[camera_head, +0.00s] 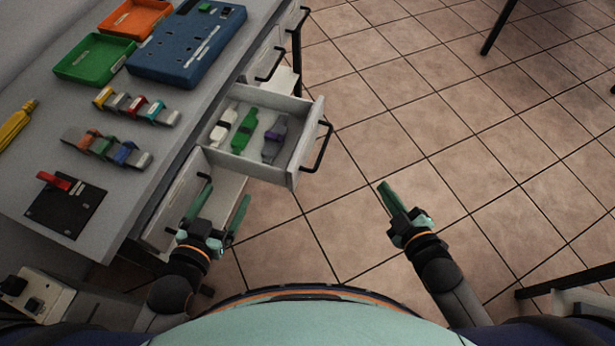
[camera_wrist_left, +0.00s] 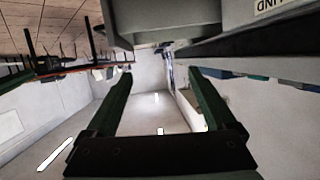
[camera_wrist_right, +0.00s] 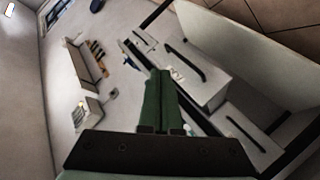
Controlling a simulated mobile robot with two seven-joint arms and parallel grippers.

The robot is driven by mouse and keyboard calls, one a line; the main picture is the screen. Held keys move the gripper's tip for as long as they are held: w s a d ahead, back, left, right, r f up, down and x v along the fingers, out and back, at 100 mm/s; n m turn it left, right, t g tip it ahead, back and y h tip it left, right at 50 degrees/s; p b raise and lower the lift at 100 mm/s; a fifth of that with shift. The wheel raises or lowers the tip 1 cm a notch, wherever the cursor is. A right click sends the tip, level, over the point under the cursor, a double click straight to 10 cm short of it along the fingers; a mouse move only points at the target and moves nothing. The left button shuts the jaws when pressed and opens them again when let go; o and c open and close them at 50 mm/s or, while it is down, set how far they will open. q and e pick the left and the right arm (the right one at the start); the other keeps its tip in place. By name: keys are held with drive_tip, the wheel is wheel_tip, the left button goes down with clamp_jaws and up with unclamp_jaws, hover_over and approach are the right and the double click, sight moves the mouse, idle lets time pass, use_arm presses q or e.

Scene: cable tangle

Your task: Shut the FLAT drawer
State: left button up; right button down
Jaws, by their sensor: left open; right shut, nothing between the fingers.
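A grey drawer (camera_head: 292,170) with a dark bar handle (camera_head: 319,148) stands pulled out from the bench, holding a white, a green and a purple-grey piece. A second, lower opening or drawer (camera_head: 226,182) shows beside it, partly hidden by my left gripper. No label reading FLAT is legible, so I cannot tell which drawer bears it. My left gripper (camera_head: 224,200) is open and empty, in front of the lower one; its fingers show in the left wrist view (camera_wrist_left: 160,80). My right gripper (camera_head: 386,187) is shut and empty over the floor, right of the open drawer, apart from it.
The bench top (camera_head: 150,190) carries a blue tray (camera_head: 185,50), green tray (camera_head: 95,58), orange tray (camera_head: 135,17), rows of coloured connectors and a black plate (camera_head: 66,208). Other handled drawers (camera_head: 268,65) sit further back.

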drive_tip(key=w+a+n+t+y+b, duration=0.15)
drive_tip(key=w+n+y+b, duration=0.3)
drive_tip(key=n, duration=0.55)
use_arm(q)
wheel_tip(320, 180, up, 8)
drive_tip(key=w+d+m+t+h+b, duration=0.2)
drive_tip(key=m+t+h+b, duration=0.15)
drive_tip(key=t+b, duration=0.25)
use_arm(e)
drive_tip(key=n+g+y+b, duration=0.7)
drive_tip(key=n+g+y, duration=0.2)
drive_tip(key=n, duration=1.9)
approach(295, 169)
use_arm(q)
drive_tip(key=s+d+r+m+t+h, duration=0.1)
drive_tip(key=s+r+m+t+h, duration=0.1)
drive_tip(key=s+r+m+h, duration=0.4)
drive_tip(key=shift+s+d+r+h, duration=0.3)
drive_tip(key=shift+s+r+h, duration=0.35)
drive_tip(key=shift+h, duration=0.6)
use_arm(e)
drive_tip(key=shift+h, duration=0.25)
drive_tip(key=x, duration=0.7)
drive_tip(key=shift+r, duration=0.1)
use_arm(q)
drive_tip(key=shift+w+r, duration=0.1)
drive_tip(key=shift+w, duration=0.05)
